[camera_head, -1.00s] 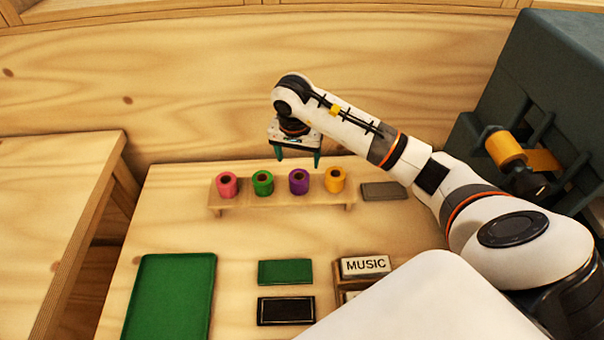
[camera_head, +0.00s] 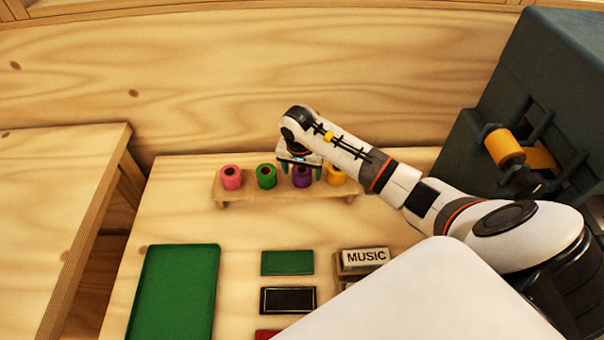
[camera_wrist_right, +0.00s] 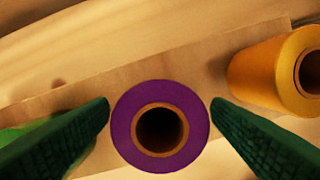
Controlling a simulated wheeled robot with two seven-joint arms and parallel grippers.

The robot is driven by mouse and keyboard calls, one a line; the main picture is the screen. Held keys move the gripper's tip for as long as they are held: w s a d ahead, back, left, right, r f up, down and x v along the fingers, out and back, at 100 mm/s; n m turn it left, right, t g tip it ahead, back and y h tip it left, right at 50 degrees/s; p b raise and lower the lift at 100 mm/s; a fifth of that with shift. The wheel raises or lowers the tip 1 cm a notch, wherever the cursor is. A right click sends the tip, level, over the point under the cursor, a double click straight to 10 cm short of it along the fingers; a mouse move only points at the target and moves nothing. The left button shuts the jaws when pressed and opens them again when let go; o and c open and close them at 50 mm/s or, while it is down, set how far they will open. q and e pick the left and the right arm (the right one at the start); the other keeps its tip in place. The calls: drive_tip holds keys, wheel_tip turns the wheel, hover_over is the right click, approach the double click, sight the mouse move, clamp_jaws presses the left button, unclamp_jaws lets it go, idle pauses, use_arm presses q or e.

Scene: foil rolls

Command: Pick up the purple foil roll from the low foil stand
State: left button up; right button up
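The purple foil roll (camera_head: 302,178) stands upright on the low wooden foil stand (camera_head: 246,189), between the green roll and the yellow roll. My right gripper (camera_head: 301,174) is lowered over it from above, with one finger on each side. In the right wrist view the purple roll (camera_wrist_right: 160,127) lies between the two green fingers (camera_wrist_right: 160,104). The fingers are open, with a narrow gap showing beside the roll. My left gripper is not in view.
A pink roll (camera_head: 231,177), a green roll (camera_head: 266,176) and a yellow roll (camera_head: 337,176) share the stand; the yellow one is close beside my right gripper. A green tray (camera_head: 176,292), green pad (camera_head: 287,263), black pad (camera_head: 288,300) and MUSIC block (camera_head: 365,257) lie nearer.

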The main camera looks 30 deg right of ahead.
drive_tip(key=shift+r, duration=0.1)
drive_tip(key=c, duration=1)
